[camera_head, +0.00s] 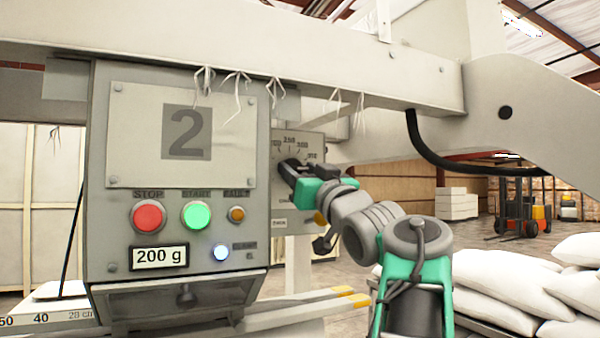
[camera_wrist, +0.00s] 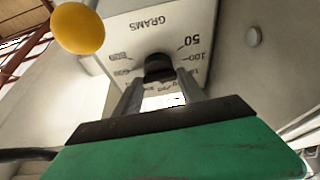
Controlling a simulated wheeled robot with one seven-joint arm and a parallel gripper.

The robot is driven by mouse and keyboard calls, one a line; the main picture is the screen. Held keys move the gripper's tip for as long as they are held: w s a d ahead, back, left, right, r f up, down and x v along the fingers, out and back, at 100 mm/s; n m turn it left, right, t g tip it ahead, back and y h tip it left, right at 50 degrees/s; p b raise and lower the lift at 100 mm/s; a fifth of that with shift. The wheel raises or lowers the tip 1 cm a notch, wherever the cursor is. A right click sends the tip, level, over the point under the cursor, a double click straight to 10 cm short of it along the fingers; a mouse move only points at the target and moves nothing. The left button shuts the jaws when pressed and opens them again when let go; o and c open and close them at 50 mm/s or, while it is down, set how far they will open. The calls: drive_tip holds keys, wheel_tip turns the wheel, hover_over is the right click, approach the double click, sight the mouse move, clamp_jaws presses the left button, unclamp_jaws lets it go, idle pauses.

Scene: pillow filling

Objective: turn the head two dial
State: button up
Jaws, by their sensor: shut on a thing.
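The head two dial has a dark knob (camera_wrist: 158,66) on a pale panel marked "GRAMS", with "50" and "100" on the right and larger numbers on the left in the wrist view. The same dial panel (camera_head: 283,143) stands on the right side of the grey box marked "2" in the head view. There my gripper (camera_head: 284,168) covers the knob and hides which number it points to. In the wrist view my gripper (camera_wrist: 162,88) has its two fingers shut on the knob, one on each side.
The control box (camera_head: 102,190) has a red stop button (camera_head: 149,216), a green start button (camera_head: 196,215) and a "200 g" display (camera_head: 159,256). A yellow button (camera_wrist: 77,28) sits close to the dial panel. A beam (camera_head: 350,68) runs above my arm. White sacks (camera_head: 500,270) lie at the right.

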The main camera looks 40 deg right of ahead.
drive_tip(key=shift+n, duration=0.3)
drive_tip(key=shift+d+f+n+y+b, duration=0.1)
drive_tip(key=shift+n+y+b, duration=0.2)
drive_tip(key=shift+n+y, duration=1.1)
drive_tip(key=shift+n, duration=0.85)
drive_tip(key=shift+n+y, duration=0.7)
drive_tip(key=shift+n, duration=0.85)
drive_tip(key=o, duration=1.4)
drive_tip(key=shift+c, duration=0.2)
drive_tip(key=shift+s, duration=0.1)
